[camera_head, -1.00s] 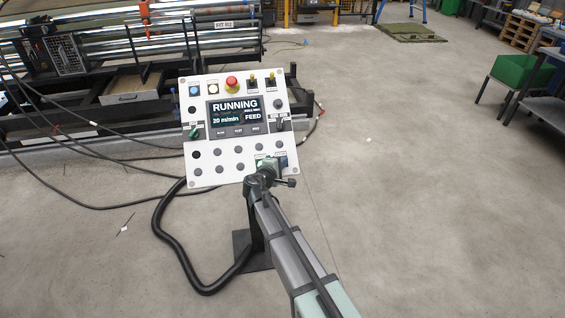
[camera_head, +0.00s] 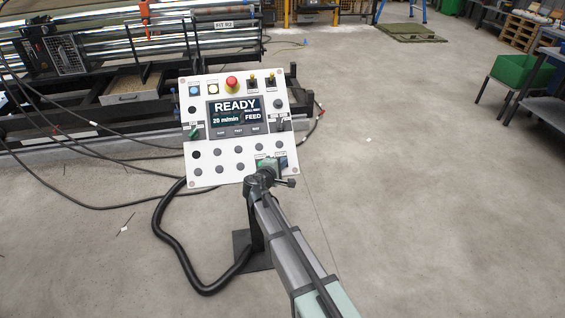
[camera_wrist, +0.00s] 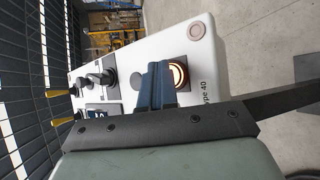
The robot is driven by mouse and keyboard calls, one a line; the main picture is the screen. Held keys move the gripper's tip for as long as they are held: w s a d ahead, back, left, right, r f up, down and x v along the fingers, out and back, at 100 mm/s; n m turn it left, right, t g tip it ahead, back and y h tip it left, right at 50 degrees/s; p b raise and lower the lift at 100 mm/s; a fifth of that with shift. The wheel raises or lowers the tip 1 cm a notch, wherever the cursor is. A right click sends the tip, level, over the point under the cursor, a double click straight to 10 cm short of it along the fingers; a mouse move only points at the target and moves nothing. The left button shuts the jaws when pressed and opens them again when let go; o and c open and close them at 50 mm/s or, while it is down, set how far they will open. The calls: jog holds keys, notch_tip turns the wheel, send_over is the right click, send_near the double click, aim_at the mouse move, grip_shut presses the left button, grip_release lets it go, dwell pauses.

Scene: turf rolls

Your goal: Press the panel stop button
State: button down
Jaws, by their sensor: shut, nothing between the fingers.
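The white control panel (camera_head: 226,181) stands tilted on a dark post, and its screen (camera_head: 235,107) reads READY, 20 m/min and FEED. My gripper (camera_head: 271,163) is at the panel's lower right corner and hides part of the bottom row there. In the wrist view, my gripper (camera_wrist: 157,72) is shut and empty, with its blue-grey fingers together at the panel face. A round button with a glowing orange-white ring (camera_wrist: 180,74) is right beside the fingertips, partly covered by them. I cannot tell whether the fingers touch it. Its label is hidden.
A red mushroom button (camera_head: 232,83) sits at the panel's top, and a green switch (camera_head: 194,132) at its left. A black hose (camera_head: 160,238) curves beside the post. Machine rollers (camera_head: 180,41) stand behind.

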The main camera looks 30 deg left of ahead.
jog(key=shift+s+r, duration=0.1)
jog(key=shift+s+d+r, duration=0.3)
jog(key=shift+d+r, duration=0.05)
jog(key=shift+r, duration=0.2)
dwell(0.3)
jog(key=r, duration=0.1)
jog(key=s+d+r, duration=0.2)
jog(key=shift+s+d+r, duration=0.15)
jog(key=shift+r, duration=0.25)
dwell(0.9)
